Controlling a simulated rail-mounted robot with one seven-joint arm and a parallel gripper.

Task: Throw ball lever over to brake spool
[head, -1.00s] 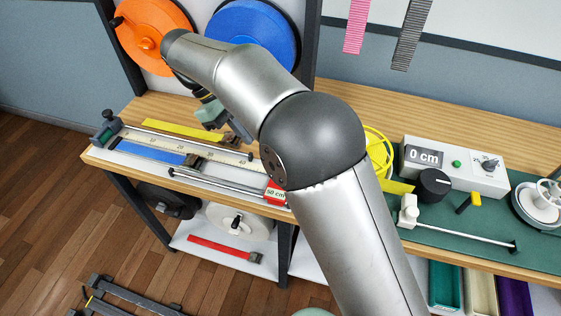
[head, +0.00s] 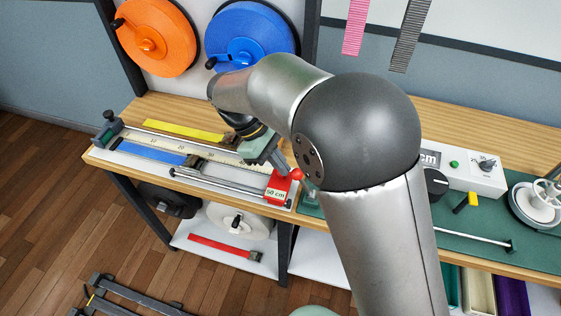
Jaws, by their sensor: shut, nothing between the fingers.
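A red ball (head: 296,173) shows beside the red 50 cm block (head: 280,190), at the right end of the measuring rail; its lever stem is hard to make out. My gripper (head: 283,166) is shut and empty, pointing down right with its tips close to the ball. I cannot tell whether they touch it. A white spool (head: 540,203) sits at the bench's far right; I cannot tell whether it is the brake spool. My arm covers the bench middle, including the place where a yellow spool stood in view earlier.
The measuring rail (head: 150,140) holds a blue strap (head: 150,151), with a yellow strap (head: 185,131) behind it. Orange (head: 165,42) and blue (head: 248,52) reels hang at the back. A rod (head: 470,237) and yellow-handled tool (head: 467,202) lie on the green mat.

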